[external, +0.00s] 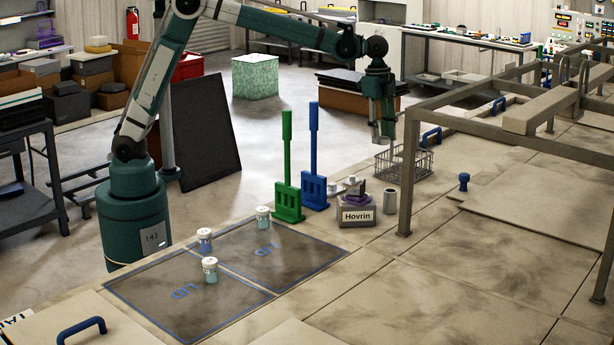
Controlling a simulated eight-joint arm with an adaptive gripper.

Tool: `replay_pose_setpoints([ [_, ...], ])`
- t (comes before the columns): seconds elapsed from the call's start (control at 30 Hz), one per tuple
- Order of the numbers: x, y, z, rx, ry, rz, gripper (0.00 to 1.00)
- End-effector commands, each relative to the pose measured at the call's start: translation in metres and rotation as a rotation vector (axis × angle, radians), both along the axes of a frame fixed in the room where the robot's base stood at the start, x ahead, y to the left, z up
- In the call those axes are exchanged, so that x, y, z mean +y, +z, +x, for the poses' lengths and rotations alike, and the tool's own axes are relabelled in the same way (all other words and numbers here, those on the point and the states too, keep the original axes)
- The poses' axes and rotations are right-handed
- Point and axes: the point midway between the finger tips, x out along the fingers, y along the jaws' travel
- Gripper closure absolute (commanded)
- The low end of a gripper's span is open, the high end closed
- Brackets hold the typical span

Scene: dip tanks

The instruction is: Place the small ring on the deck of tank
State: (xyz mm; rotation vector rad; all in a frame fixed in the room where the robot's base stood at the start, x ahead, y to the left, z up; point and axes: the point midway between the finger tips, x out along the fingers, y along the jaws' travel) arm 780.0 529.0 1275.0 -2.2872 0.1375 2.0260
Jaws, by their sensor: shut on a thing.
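My gripper (383,137) hangs fingers down near the rear edge of the tank deck (385,250), at the left end of the wire basket (415,162). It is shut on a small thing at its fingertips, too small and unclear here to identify. I cannot pick out the small ring with certainty. The deck is a stained beige surface of large panels, running from the front left to the right. Whether the held thing touches the basket cannot be told.
A Hovrin box (356,215) with small items on top and a grey cup (391,200) stand on the deck. Green (288,170) and blue (314,160) upright tools stand left of them. A metal frame (408,180) rises at right.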

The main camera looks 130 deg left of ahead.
Motion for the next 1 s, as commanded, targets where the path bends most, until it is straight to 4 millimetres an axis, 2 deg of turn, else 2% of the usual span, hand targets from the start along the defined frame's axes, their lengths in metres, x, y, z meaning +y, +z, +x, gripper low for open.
replay_pose_setpoints([
  [0.03,0.000,-0.012,0.000,0.000,0.000,0.000,0.79],
  [0.2,0.000,-0.045,0.000,0.000,0.000,0.000,0.79],
  [0.4,0.000,-0.072,0.000,0.000,0.000,0.000,0.79],
  [1.0,0.000,-0.085,0.000,0.000,-0.001,0.000,0.79],
])
